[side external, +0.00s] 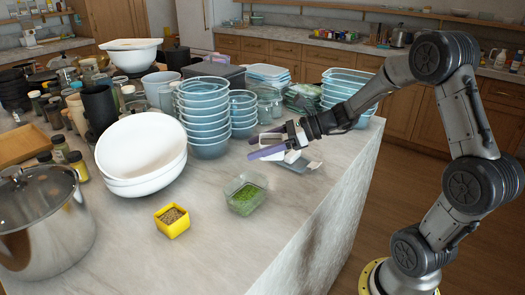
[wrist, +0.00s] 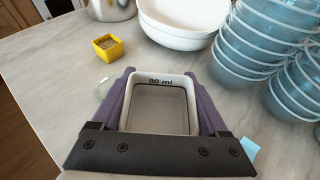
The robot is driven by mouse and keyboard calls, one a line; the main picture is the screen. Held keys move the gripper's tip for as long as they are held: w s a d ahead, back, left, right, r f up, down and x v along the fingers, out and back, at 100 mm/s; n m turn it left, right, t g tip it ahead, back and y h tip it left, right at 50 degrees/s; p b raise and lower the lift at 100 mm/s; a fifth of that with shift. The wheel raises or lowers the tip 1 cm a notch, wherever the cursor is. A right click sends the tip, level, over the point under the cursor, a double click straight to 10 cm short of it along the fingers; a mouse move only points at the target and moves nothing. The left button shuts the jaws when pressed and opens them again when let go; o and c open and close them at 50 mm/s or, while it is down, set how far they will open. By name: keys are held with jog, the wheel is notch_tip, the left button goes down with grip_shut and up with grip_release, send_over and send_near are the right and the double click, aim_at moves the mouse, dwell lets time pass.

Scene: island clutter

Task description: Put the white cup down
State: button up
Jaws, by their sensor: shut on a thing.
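The white cup (wrist: 158,123) is squarish, with dark marking reading like "90 ml" inside near its rim. In the wrist view I look down into it, and it seems empty. My gripper (wrist: 160,75) has its two purple fingers pressed on opposite sides of it. In the side view my gripper (side external: 256,147) reaches in from the right over the counter, with part of the white cup (side external: 271,142) showing between the fingers. I cannot tell whether the cup's base touches the counter.
A clear container with green contents (side external: 245,194) and a yellow pot (side external: 172,221) stand nearer the camera. Stacked blue bowls (side external: 204,116) rise left of my gripper. A grey flat item (side external: 293,166) lies below it. Bare marble countertop (side external: 215,262) lies at the front.

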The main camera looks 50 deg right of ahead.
jog(key=s+a+n+g+y, duration=0.2)
jog(key=a+n+g+y, duration=0.3)
jog(key=a, duration=0.9)
jog(key=n+g, duration=0.6)
send_over(213, 274)
notch_tip(213, 274, down, 3)
jog(key=shift+a+r+y, duration=0.1)
jog(key=shift+r+y, duration=0.05)
jog(key=shift+y, duration=0.15)
jog(key=shift+f, duration=3.9)
jog(key=shift+f, duration=0.7)
jog(key=o, duration=1.3)
